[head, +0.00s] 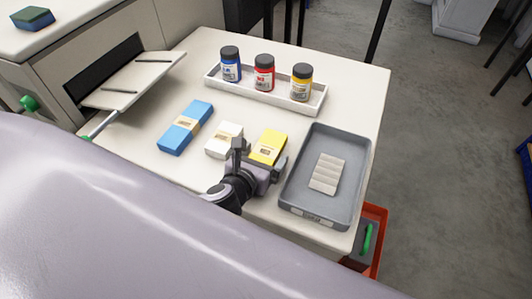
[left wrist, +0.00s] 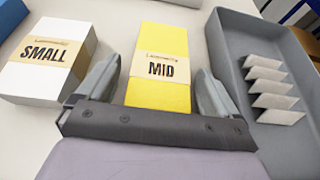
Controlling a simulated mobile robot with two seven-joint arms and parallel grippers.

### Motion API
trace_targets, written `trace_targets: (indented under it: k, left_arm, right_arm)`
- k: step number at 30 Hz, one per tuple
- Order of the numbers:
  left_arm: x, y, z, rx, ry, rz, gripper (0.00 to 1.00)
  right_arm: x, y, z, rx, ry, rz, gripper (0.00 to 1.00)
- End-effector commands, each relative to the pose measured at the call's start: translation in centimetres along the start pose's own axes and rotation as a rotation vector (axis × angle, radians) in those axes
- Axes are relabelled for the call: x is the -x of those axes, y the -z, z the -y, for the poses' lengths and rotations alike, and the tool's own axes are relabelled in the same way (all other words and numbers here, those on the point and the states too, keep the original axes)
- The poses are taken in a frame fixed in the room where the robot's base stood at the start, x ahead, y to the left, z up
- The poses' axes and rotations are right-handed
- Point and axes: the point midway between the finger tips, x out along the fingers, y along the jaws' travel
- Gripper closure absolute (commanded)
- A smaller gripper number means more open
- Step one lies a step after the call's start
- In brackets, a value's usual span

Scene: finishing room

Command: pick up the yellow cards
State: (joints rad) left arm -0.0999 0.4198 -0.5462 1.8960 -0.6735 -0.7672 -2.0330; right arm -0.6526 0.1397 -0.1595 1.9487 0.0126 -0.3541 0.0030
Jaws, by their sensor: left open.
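The yellow cards (head: 268,146) are a banded stack lying on the white table, between the white stack and the grey tray. In the left wrist view the yellow cards (left wrist: 163,50) carry a paper band marked "MID". My left gripper (head: 258,158) is open over the near end of the yellow cards. In the left wrist view its fingers (left wrist: 158,85) stand one on each side of the stack, with the near end hidden behind the gripper's body. My right gripper is not in view.
White cards (left wrist: 42,55) marked "SMALL" lie close left of the left finger. Blue cards (head: 185,127) lie further left. A grey tray (head: 361,170) with several pale pieces is close on the right. A white rack (head: 215,78) with three jars stands behind.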

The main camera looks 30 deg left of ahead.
Motion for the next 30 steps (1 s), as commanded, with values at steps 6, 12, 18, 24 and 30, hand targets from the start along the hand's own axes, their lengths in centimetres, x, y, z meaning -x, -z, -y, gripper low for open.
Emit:
trace_targets:
  k: [6,12,18,24,30]
  left_arm:
    - [0.0,0.0,0.0,0.0,0.0,0.0,0.1]
    - [0.0,0.0,0.0,0.0,0.0,0.0,0.69]
    - [0.0,-0.1,0.0,0.0,0.0,0.002,0.7]
    - [0.3,-0.9,0.0,-0.001,0.0,0.005,0.7]
    - [1.3,-3.5,0.0,-0.001,0.002,0.007,0.7]
  right_arm:
    - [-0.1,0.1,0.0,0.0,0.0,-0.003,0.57]
    - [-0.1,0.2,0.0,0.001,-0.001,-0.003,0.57]
    - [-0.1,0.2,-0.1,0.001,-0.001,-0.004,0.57]
    - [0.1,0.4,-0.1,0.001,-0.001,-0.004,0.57]
    - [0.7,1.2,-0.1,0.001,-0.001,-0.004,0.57]
